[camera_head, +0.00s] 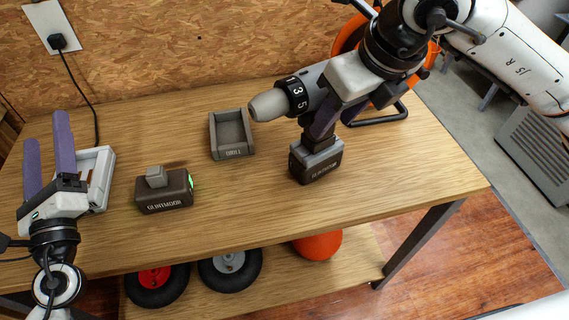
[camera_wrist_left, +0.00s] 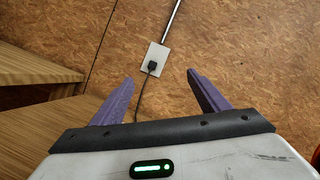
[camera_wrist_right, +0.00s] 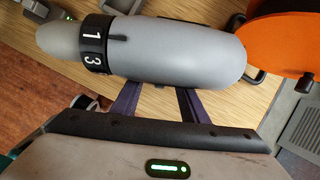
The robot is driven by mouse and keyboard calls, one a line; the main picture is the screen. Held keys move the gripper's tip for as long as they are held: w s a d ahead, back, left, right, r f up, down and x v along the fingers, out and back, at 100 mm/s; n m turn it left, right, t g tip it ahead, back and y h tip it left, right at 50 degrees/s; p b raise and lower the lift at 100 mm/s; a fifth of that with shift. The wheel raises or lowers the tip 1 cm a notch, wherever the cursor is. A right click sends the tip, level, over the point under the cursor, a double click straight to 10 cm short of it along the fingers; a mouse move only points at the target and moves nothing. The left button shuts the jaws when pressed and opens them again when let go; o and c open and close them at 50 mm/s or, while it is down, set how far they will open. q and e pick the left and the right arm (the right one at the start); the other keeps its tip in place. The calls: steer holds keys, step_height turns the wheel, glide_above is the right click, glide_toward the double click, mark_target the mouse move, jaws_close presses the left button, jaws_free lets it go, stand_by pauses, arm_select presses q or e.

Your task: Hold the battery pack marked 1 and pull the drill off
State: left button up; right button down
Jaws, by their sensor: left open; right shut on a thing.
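The grey drill (camera_head: 275,101) has a black collar with white numbers and a dark battery pack (camera_head: 318,164) under its handle. My right gripper (camera_head: 322,118) is shut on the drill's handle, above the pack. I cannot tell whether the pack touches the bench. In the right wrist view the drill body (camera_wrist_right: 175,50) lies across the fingers. A second dark pack (camera_head: 163,194) with a grey top block and green light sits apart on the bench. No "1" is readable on either pack. My left gripper (camera_head: 46,132) is open and empty at the bench's left side.
A grey tray (camera_head: 216,146) marked DRILL stands on the wooden bench (camera_head: 255,205), left of the drill. A white charger (camera_head: 101,180) stands beside my left gripper, below a wall outlet (camera_head: 50,27). An orange round thing (camera_head: 345,42) is behind the right arm. The bench's front middle is clear.

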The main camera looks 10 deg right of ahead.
steer(key=shift+r, duration=0.1)
arm_select(q)
steer(key=w+d+r+m+g+h, duration=0.1)
steer(key=d+r+m+h, duration=0.2)
steer(key=d+m+h, duration=0.4)
steer(key=w+d+r+m+g+h, duration=0.1)
steer(key=d+r+m+h, duration=0.1)
steer(key=d+m+h, duration=0.45)
steer(key=s+d+r+m+g+h, duration=0.35)
steer(key=d+m+g+h, duration=0.35)
steer(key=d, duration=0.4)
steer(key=m+g+h, duration=0.3)
steer(key=m+g, duration=0.3)
steer(key=g, duration=0.1)
glide_above(297, 160)
steer(key=r+v, duration=0.1)
steer(key=v, duration=0.6)
step_height(297, 160, down, 6)
steer(key=d+f+n+y, duration=0.1)
steer(key=f, duration=0.2)
steer(key=d+f+n, duration=0.1)
steer(key=f, duration=0.3)
steer(key=d+f+n+t+y, duration=0.1)
steer(key=d+f+n, duration=0.1)
steer(key=f, duration=0.2)
steer(key=shift+w+y, duration=0.35)
steer(key=shift+w, duration=0.05)
steer(key=shift+d+f, duration=0.2)
steer(key=shift+f, duration=0.1)
steer(key=shift+x, duration=3.55)
